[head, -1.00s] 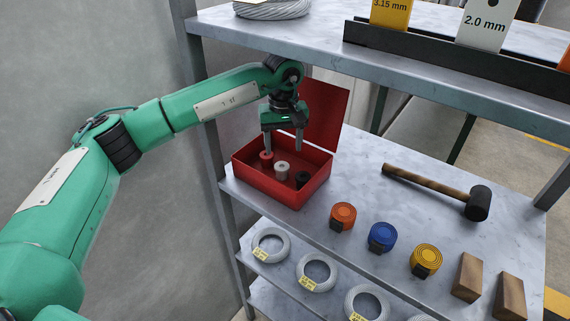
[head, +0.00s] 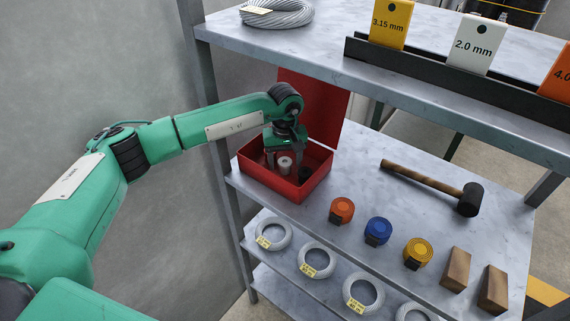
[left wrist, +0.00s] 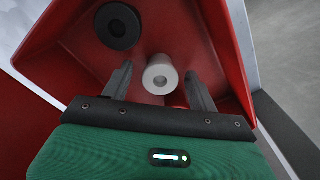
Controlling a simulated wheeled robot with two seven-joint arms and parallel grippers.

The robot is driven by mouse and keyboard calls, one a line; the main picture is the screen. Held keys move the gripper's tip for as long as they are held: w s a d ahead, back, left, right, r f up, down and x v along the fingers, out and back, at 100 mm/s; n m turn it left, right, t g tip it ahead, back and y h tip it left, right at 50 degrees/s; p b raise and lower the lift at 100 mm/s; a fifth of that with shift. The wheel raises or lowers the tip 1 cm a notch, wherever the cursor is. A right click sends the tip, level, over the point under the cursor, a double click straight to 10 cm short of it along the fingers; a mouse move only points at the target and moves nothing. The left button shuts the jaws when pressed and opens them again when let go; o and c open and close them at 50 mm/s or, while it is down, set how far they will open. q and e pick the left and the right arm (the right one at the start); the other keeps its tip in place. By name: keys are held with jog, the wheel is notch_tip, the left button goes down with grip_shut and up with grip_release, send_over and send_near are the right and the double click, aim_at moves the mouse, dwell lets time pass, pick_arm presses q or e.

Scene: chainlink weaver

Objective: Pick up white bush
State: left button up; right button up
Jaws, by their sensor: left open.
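The white bush (head: 284,165) stands upright in the open red box (head: 272,187) on the middle shelf. In the left wrist view the white bush (left wrist: 160,75) shows its round top with a centre hole, between the ends of the two fingers. My left gripper (head: 284,163) is open, pointing down into the box, with its fingers on either side of the bush. In the left wrist view the gripper (left wrist: 158,85) has a visible gap between each finger and the bush. My right gripper is not in view.
A black bush (left wrist: 118,26) is in the box close to the white one; a red bush (left wrist: 178,100) is mostly hidden. The raised red lid (head: 318,110) stands behind. A mallet (head: 430,185) and tape rolls (head: 378,231) lie to the right. The upper shelf (head: 330,50) overhangs.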

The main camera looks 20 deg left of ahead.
pick_arm(q)
jog(key=c, duration=1)
jog(key=shift+r, duration=0.1)
